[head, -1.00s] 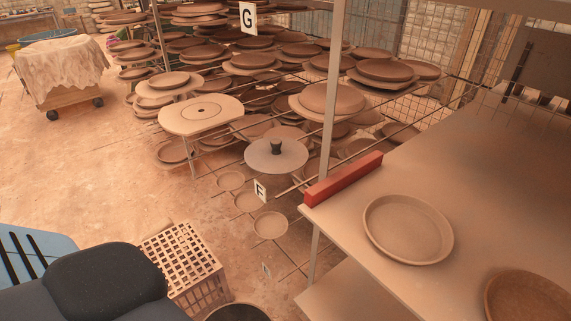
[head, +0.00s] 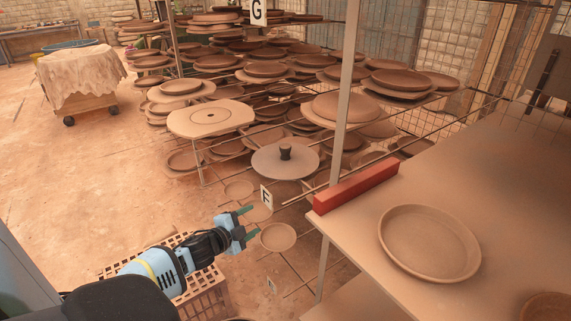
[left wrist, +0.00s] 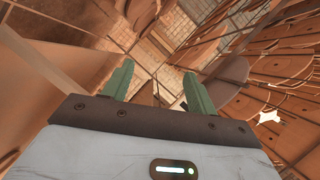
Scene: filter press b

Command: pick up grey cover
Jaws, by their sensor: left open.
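The grey cover (head: 270,163) is a flat round grey disc with a dark knob (head: 286,151) on top. It sits at the near end of the rack in the middle of the head view. My left gripper (head: 250,224) is open and empty, below and left of the cover and apart from it. In the left wrist view its two green fingers (left wrist: 157,92) are spread, and a greyish disc just beyond the right finger appears to be the cover (left wrist: 232,78). My right gripper is not in view.
A metal shelf (head: 350,225) with a red block (head: 355,187) and clay dishes (head: 429,243) stands at the right. A rack post (head: 341,110) rises right of the cover. A lattice crate (head: 208,298) stands below my left arm. Open floor (head: 90,180) lies left.

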